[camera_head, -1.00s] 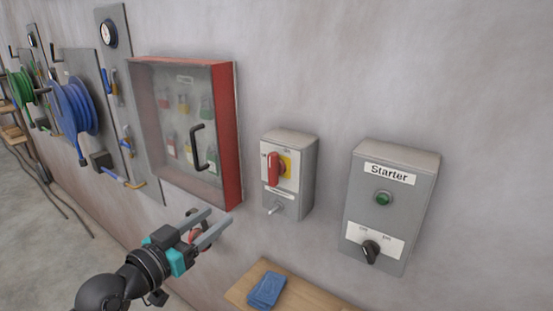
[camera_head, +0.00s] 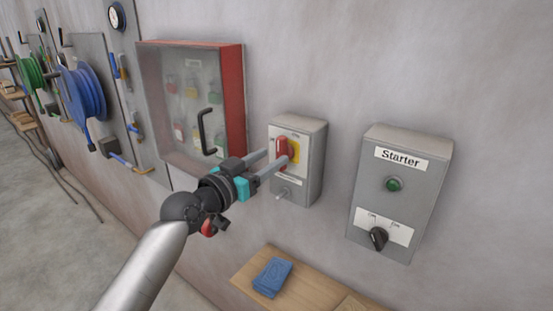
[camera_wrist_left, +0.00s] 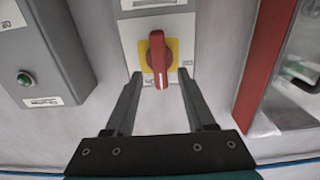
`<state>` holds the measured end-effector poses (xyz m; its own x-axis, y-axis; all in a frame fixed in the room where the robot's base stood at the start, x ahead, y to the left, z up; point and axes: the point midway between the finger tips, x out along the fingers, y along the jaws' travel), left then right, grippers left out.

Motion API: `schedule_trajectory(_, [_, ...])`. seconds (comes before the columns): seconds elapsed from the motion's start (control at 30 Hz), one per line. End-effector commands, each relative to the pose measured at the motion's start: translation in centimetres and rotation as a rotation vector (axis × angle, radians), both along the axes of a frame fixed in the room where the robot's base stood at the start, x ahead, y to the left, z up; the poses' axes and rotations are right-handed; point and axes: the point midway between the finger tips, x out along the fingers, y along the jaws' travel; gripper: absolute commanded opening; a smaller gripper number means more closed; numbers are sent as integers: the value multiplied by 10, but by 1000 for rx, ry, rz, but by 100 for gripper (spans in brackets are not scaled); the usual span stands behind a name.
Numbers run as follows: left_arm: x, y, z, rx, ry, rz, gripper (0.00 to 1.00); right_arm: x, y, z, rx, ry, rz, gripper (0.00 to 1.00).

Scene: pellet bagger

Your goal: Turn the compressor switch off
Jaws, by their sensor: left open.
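The compressor switch appears to be the red rotary handle (camera_head: 282,152) on a yellow plate, on a small grey wall box (camera_head: 312,165). The handle stands roughly upright in the head view. My left gripper (camera_head: 273,158) is open in front of the box, its fingers pointing at the handle. In the left wrist view the red handle (camera_wrist_left: 158,58) shows between the two spread fingertips of the left gripper (camera_wrist_left: 160,75), with a gap on each side. I cannot tell how deep the fingers reach around it. My right gripper is not in view.
A grey Starter box (camera_head: 400,195) with a green lamp and black knob is to the right. A red-framed cabinet (camera_head: 236,100) with a black handle is close on the left. A wooden shelf (camera_head: 247,275) with a blue cloth (camera_head: 272,277) lies below.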

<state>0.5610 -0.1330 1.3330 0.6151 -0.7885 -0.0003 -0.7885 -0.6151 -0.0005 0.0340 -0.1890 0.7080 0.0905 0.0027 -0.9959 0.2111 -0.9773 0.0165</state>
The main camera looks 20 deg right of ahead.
Motion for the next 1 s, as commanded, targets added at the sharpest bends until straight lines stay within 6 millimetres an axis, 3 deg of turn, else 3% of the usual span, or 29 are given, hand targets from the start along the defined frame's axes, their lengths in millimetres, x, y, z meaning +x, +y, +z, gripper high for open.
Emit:
schedule_trajectory(0.23, [15,-20,-1,-2,0,-1,55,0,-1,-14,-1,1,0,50])
schedule_trajectory(0.67, [19,-25,0,0,0,0,55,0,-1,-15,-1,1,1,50])
schedule_trajectory(1.0, [19,-25,0,0,0,0,18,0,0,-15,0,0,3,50])
